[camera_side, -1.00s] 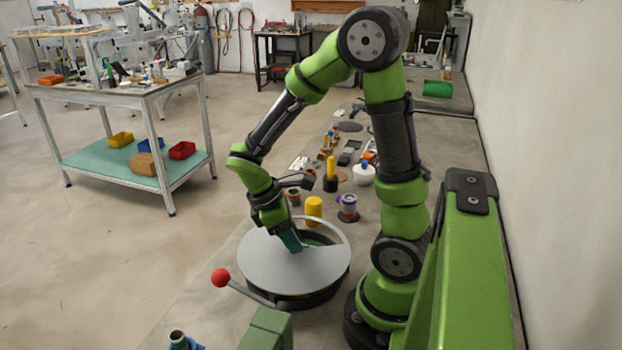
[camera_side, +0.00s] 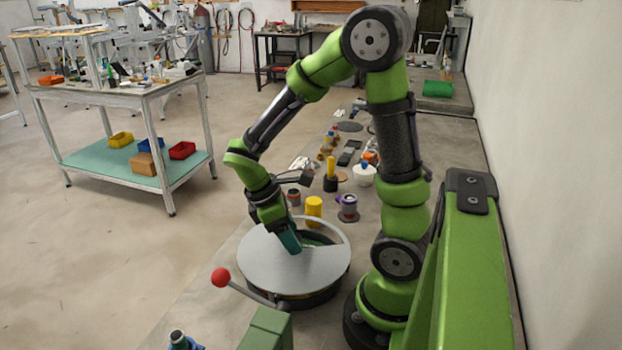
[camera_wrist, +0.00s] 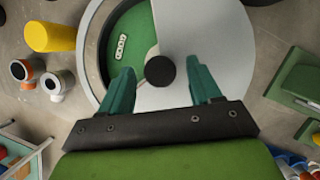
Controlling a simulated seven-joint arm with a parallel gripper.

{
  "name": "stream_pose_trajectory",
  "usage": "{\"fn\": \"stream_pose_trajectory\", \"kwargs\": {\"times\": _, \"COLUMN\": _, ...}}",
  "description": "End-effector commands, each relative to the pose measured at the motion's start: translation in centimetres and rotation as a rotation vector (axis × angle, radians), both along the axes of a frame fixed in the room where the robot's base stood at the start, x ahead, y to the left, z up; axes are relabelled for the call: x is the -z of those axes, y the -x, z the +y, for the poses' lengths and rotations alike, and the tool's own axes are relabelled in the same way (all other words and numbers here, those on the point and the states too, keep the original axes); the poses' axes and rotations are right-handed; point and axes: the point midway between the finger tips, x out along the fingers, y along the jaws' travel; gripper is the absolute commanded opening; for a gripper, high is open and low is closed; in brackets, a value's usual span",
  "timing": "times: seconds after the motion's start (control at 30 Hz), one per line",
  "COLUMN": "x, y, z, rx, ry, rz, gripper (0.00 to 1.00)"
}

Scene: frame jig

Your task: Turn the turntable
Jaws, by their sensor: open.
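The turntable (camera_side: 265,258) is a round grey disc on a dark base, with a cut-out at its far right side showing a green inside. In the wrist view the grey disc (camera_wrist: 225,40) fills the upper middle, and the green compartment (camera_wrist: 125,35) holds a small pale piece with dark dots (camera_wrist: 121,46). A dark round knob (camera_wrist: 160,71) stands at the disc's middle. My gripper (camera_side: 292,244) is low over the disc. In the wrist view its teal fingers (camera_wrist: 160,66) are open, one on each side of the knob; I cannot tell whether they touch it.
A lever with a red ball (camera_side: 220,277) and a green block (camera_side: 268,328) stand in front of the turntable. A yellow cylinder (camera_side: 314,207) and a purple-and-white spool (camera_side: 348,207) stand just behind it. Several small items line the bench farther back.

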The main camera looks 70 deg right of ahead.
Motion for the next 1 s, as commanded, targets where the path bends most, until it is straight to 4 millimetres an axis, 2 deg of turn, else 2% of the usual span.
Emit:
{"fn": "stream_pose_trajectory", "kwargs": {"times": 0.6, "x": -12.5, "y": -4.6, "z": 2.7, "rx": -0.003, "ry": -0.001, "rz": -0.006, "gripper": 0.63}}
{"fn": "stream_pose_trajectory", "kwargs": {"times": 0.8, "x": -14.5, "y": -5.2, "z": 3.0, "rx": -0.002, "ry": 0.0, "rz": -0.003, "gripper": 0.63}}
{"fn": "stream_pose_trajectory", "kwargs": {"times": 1.0, "x": -14.9, "y": -5.3, "z": 3.1, "rx": -0.002, "ry": -0.001, "rz": -0.002, "gripper": 0.63}}
